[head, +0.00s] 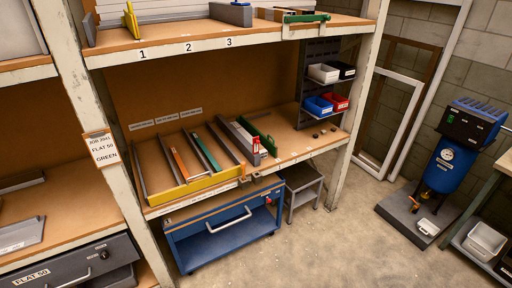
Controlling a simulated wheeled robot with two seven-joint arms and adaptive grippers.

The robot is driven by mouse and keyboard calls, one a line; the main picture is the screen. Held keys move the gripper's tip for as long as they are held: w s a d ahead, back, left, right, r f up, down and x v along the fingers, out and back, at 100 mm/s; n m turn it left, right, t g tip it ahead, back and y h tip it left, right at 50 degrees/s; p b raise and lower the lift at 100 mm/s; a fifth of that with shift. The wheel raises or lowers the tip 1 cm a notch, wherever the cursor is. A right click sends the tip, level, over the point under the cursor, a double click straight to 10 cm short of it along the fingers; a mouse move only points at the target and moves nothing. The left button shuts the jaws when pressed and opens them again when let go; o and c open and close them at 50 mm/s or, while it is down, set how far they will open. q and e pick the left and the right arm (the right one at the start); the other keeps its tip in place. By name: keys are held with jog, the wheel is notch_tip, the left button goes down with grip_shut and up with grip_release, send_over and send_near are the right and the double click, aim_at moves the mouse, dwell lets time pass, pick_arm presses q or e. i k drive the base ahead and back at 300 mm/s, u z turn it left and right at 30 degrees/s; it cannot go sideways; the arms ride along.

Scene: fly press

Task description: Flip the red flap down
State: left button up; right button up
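Neither of my grippers shows in the head view. I cannot pick out a red flap with certainty. A small upright red and white piece (256,147) stands at the front of the middle shelf, by the near end of a grey bar (236,137). It is too small to tell whether it is a flap or a separate object. Next to it on the right is a green bracket (262,138). To its left, a yellow front stop (196,190) crosses the ends of several lanes, with an orange bar (184,165) and a green bar (206,150) lying in them.
A blue wheeled cabinet (226,229) and a grey stool (303,187) stand under the shelf. White shelf posts (350,125) frame it. A blue compressor (450,165) stands at right. The concrete floor (330,250) in front is clear.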

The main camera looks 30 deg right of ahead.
aim_at(256, 142)
jog(key=z, duration=0.55)
jog(key=i, duration=1.1)
jog(key=u, duration=0.4)
